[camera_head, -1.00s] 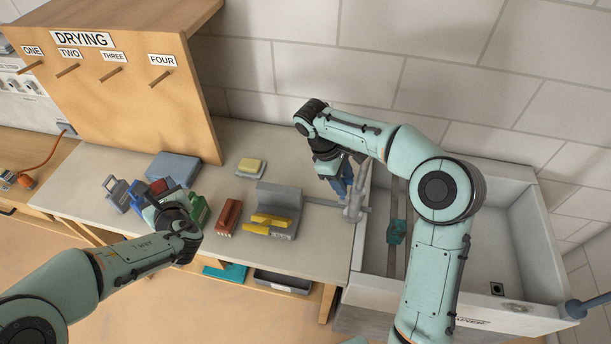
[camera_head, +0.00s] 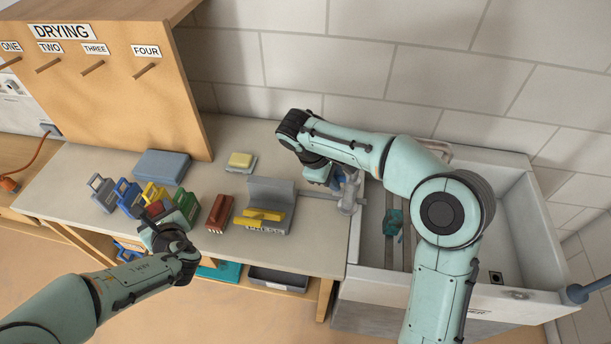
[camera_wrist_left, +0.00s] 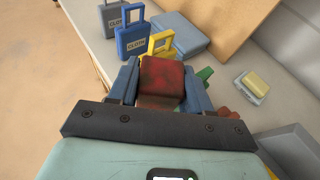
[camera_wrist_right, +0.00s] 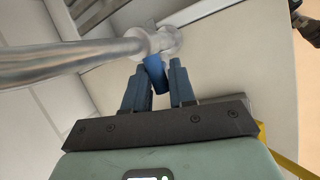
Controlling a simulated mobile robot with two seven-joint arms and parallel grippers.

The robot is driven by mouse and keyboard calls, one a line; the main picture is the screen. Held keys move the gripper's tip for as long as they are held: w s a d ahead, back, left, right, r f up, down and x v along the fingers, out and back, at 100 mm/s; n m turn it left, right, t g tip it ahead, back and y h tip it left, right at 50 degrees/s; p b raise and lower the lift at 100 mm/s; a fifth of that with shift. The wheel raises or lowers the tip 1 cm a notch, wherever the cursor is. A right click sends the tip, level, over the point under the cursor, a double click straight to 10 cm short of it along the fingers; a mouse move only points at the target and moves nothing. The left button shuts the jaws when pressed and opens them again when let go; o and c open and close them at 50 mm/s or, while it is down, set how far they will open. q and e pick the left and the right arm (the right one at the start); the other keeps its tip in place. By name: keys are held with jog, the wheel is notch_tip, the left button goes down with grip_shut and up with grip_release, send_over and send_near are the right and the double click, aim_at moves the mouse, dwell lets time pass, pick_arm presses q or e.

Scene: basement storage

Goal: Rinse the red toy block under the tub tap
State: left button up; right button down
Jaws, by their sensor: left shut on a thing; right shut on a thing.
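My left gripper (camera_head: 160,228) is shut on the red toy block (camera_wrist_left: 161,82), whose top has dark brownish patches in the left wrist view. In the head view the block (camera_head: 155,210) is partly hidden by the gripper, above the bench's front part beside the coloured caddies. My right gripper (camera_head: 335,180) is at the tub tap (camera_head: 348,196), shut on its blue handle (camera_wrist_right: 155,72). The metal spout (camera_wrist_right: 70,62) passes close in front of its fingers. The tub (camera_head: 375,290) is at the right, partly hidden behind my right arm. I cannot see whether water runs.
Grey, blue (camera_head: 127,195), yellow and green (camera_head: 187,204) caddies stand on the bench (camera_head: 300,255). Right of them are a red brush-like thing (camera_head: 219,213) and a grey press stand (camera_head: 270,192) with yellow parts. A teal thing (camera_head: 393,222) lies at the tub. The drying board (camera_head: 130,105) stands behind.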

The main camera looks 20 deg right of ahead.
aim_at(154, 204)
pick_arm(q)
jog(key=shift+s+a+f, duration=0.1)
jog(key=shift+s+f, duration=0.15)
pick_arm(e)
jog(key=shift+s, duration=0.35)
pick_arm(q)
jog(key=shift+w, duration=0.3)
pick_arm(e)
jog(key=shift+w+d, duration=0.15)
jog(key=shift+w, duration=0.1)
pick_arm(q)
jog(key=shift+r, duration=0.1)
pick_arm(e)
jog(key=c, duration=1)
grip_release()
jog(key=shift+c, duration=0.2)
pick_arm(q)
jog(key=shift+s+d, duration=0.1)
jog(key=shift+d, duration=0.1)
pick_arm(e)
jog(key=shift+s, duration=0.1)
